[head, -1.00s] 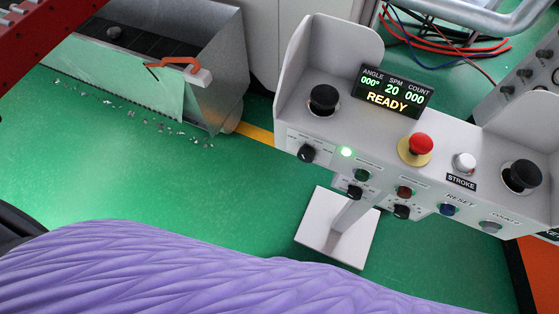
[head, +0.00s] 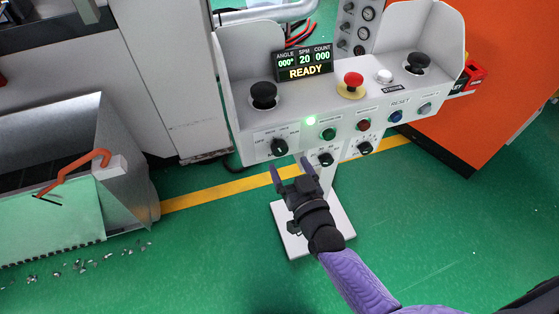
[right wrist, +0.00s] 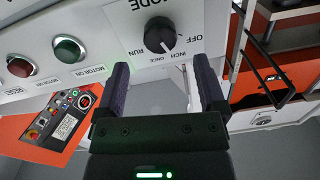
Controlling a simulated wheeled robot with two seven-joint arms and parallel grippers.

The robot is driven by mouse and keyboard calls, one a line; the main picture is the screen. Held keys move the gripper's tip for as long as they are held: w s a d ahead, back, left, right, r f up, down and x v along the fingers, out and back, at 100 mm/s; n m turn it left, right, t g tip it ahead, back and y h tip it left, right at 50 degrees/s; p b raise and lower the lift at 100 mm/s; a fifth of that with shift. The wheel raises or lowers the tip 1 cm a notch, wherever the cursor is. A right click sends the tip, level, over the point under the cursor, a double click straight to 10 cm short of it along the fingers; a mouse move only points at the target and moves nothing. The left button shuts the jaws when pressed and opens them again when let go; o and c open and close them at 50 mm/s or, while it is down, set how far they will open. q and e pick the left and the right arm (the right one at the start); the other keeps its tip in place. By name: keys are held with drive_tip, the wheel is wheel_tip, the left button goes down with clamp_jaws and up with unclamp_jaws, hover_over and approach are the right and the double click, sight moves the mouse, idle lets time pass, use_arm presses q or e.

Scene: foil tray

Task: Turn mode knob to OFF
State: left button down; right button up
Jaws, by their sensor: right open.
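The mode knob (head: 279,147) is a black round knob at the left end of the control box's front panel. In the right wrist view, the knob (right wrist: 160,34) sits among the labels OFF, INCH, ONCE and RUN. I cannot surely tell which label its pointer faces. My right gripper (head: 291,170) is open and empty, just below the knob in the head view. In the right wrist view, my right gripper (right wrist: 161,68) has its two fingers spread, with the knob beyond and between them. They appear apart from it. My left gripper is out of view.
A green button (head: 328,134) and red button (head: 363,125) lie right of the knob. Two black knobs (head: 326,159) (head: 365,147) sit lower. A red mushroom button (head: 353,80) and READY display (head: 304,63) are on top. A metal bin (head: 110,160) stands left.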

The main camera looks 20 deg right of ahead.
sight(282, 151)
drive_tip(key=w+b, duration=0.1)
drive_tip(key=w, duration=0.2)
drive_tip(key=shift+w+a+f, duration=0.1)
drive_tip(key=shift+f, duration=0.05)
drive_tip(key=shift+w, duration=0.45)
